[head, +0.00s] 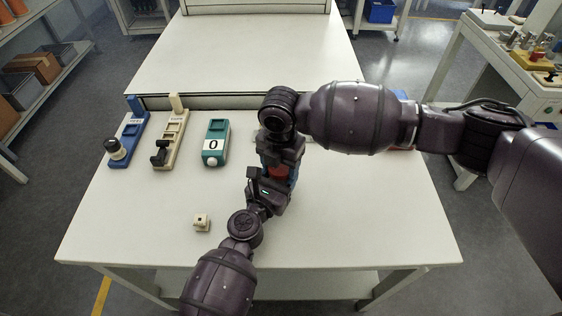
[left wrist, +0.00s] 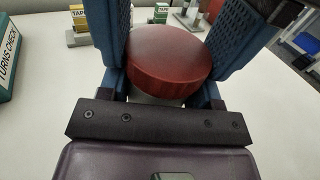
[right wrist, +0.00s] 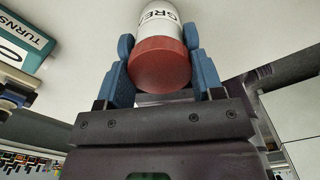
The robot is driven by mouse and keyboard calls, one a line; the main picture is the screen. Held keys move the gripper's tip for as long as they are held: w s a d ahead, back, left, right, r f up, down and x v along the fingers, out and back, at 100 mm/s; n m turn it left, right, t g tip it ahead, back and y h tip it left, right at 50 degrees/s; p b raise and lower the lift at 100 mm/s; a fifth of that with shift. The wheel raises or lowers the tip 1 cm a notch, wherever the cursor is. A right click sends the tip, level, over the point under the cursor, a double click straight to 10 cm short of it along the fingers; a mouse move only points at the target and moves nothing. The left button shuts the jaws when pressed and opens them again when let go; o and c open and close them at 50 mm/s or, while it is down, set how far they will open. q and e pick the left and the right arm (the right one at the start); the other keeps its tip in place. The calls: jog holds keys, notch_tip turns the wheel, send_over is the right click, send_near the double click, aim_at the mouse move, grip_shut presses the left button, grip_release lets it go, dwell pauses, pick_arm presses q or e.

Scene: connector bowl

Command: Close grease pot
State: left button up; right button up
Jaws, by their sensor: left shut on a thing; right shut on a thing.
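The grease pot (right wrist: 158,20) has a white body with "GRE" lettering and a red lid (right wrist: 160,62), which meets the body in the right wrist view. The lid shows between the grippers in the head view (head: 278,171) and large in the left wrist view (left wrist: 168,58). My right gripper (head: 281,152) comes from above, its blue fingers on both sides of the lid. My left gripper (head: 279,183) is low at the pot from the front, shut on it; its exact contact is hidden. Whether the lid sits fully down is unclear.
The front right of the table is clear.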

pick_arm(q)
jog(key=shift+s+d+r, duration=0.1)
jog(key=shift+d+r, duration=0.15)
pick_arm(e)
jog(key=shift+d+f, duration=0.15)
jog(key=shift+f, duration=0.4)
jog(key=o, duration=0.7)
jog(key=shift+w+d+r, duration=0.1)
jog(key=shift+d+r, duration=0.05)
jog(key=shift+r, duration=0.55)
pick_arm(q)
jog(key=shift+a, duration=0.1)
pick_arm(e)
notch_tip(320, 180, up, 2)
jog(key=shift+r, duration=0.1)
pick_arm(q)
jog(key=shift+a+f, duration=0.1)
pick_arm(e)
jog(key=shift+a+r, duration=0.25)
jog(key=shift+r, duration=0.2)
